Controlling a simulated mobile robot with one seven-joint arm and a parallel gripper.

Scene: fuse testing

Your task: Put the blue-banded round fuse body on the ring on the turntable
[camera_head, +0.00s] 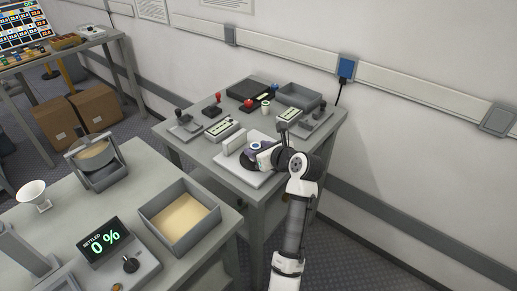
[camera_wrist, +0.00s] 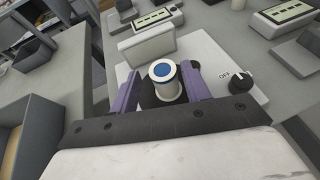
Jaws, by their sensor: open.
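The round fuse body (camera_wrist: 168,88), pale with a blue disc on top, stands upright on or over a dark round turntable (camera_wrist: 148,99) in the wrist view. In the head view the fuse body's blue top (camera_head: 256,145) shows at my gripper on the near part of the right-hand table. My gripper (camera_wrist: 161,73) is open, with one purple finger on each side of the fuse body. I cannot tell whether either finger touches it. The ring is hidden beneath the fuse body, so its exact seating does not show.
The turntable is on a white base with a black knob marked OFF (camera_wrist: 240,81). An upright pale block (camera_wrist: 147,45) stands close behind. Grey meters (camera_head: 222,128), a grey tray (camera_head: 298,96) and a small cream cylinder (camera_head: 265,107) stand farther back.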

